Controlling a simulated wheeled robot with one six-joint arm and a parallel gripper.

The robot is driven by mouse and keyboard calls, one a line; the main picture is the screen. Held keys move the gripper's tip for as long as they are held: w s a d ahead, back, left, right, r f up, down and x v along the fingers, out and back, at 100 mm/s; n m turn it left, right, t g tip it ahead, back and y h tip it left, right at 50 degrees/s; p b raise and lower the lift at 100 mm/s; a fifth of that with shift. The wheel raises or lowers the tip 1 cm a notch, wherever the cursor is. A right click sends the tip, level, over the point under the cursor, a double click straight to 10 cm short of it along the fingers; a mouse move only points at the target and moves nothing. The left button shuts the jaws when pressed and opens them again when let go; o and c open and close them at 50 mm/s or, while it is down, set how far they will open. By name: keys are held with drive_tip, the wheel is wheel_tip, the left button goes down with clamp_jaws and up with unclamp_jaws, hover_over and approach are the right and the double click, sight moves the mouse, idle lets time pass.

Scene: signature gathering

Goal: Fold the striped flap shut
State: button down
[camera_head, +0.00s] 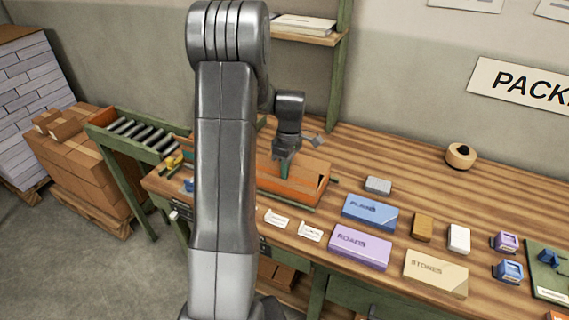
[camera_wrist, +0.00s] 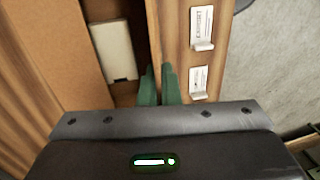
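An open orange-brown carton (camera_head: 316,190) stands on the wooden table in the head view, partly hidden behind my arm. My gripper (camera_head: 284,172) points down over it, its green fingers close together. In the wrist view, my gripper (camera_wrist: 159,85) shows as two green fingers nearly touching, at the carton's front wall (camera_wrist: 154,28). I cannot tell whether they touch the wall. A pale flat item (camera_wrist: 113,50) lies inside the carton. I cannot make out stripes on any flap in either view.
Two small white label cards (camera_head: 276,219) (camera_head: 310,232) stand in front of the carton. Blue (camera_head: 370,212), purple (camera_head: 360,250) and cream (camera_head: 435,273) boxes lie to the right. A roller conveyor (camera_head: 140,137) is at the left. The table's back right is mostly clear.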

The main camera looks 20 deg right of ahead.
drive_tip(key=shift+w+d+f+g+y, duration=0.25)
drive_tip(key=shift+d+g+y, duration=0.05)
drive_tip(key=shift+g+y, duration=0.7)
drive_tip(key=shift+w+d+f+g+y, duration=0.3)
drive_tip(key=shift+g+y, duration=0.5)
drive_tip(key=shift+y, duration=0.35)
drive_tip(key=shift+w+d+f+g+y, duration=0.2)
drive_tip(key=shift+d+g+y, duration=0.15)
drive_tip(key=shift+g+y, duration=0.65)
